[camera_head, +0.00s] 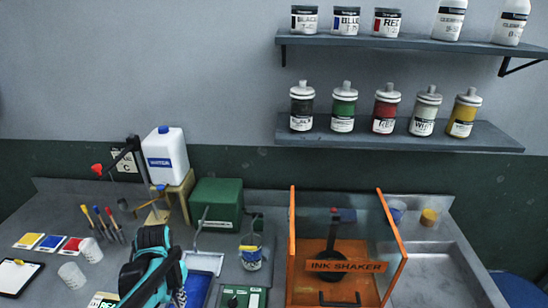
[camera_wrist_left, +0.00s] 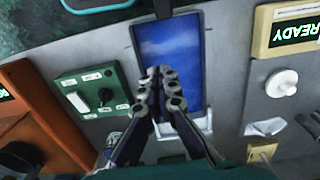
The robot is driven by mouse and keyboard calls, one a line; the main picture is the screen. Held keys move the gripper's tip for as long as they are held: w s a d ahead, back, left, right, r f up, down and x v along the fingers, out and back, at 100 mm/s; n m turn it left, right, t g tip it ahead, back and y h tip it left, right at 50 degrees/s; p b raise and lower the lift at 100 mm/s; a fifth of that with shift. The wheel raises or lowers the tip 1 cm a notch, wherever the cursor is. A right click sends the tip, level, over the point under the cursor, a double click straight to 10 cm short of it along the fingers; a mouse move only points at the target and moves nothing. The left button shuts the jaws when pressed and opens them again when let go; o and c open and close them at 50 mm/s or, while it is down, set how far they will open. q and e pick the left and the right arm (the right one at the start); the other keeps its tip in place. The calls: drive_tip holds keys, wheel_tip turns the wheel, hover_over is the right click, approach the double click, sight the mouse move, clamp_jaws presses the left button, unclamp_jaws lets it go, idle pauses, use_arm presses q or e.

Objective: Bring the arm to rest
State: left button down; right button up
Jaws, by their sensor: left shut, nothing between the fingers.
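My left arm, teal and black, comes in at the bottom left of the head view, and its left gripper (camera_head: 179,296) is low over the bench, partly hidden by the arm. In the left wrist view the gripper's fingertips (camera_wrist_left: 160,74) are together with nothing between them. They are in front of the blue tray (camera_wrist_left: 172,45), above the bench. My right gripper is in neither view.
The orange ink shaker (camera_head: 345,267) stands right of my left arm. A green switch box (camera_head: 242,297), a can (camera_head: 251,258) and a green machine (camera_head: 217,203) are nearby. White cups (camera_head: 72,275) stand to the left. Shelves (camera_head: 400,135) hold bottles above.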

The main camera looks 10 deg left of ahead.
use_arm(q)
drive_tip(key=d+r+t+b, duration=0.1)
drive_tip(key=d+r+t, duration=0.1)
drive_tip(key=d, duration=0.5)
drive_tip(key=s+d+r+m+t+b, duration=0.1)
drive_tip(key=d+r+t+b, duration=0.1)
drive_tip(key=d+t, duration=0.2)
drive_tip(key=d, duration=0.3)
drive_tip(key=shift+s+r+t, duration=0.2)
drive_tip(key=shift+t, duration=0.1)
drive_tip(key=c, duration=2.1)
unclamp_jaws()
drive_tip(key=shift+s+d, duration=0.1)
drive_tip(key=shift+d, duration=0.4)
drive_tip(key=shift+c, duration=0.2)
drive_tip(key=o, duration=0.7)
drive_tip(key=shift+d+r+t, duration=0.15)
drive_tip(key=shift+d+t, duration=0.05)
drive_tip(key=shift+t, duration=0.1)
drive_tip(key=shift+o, duration=0.2)
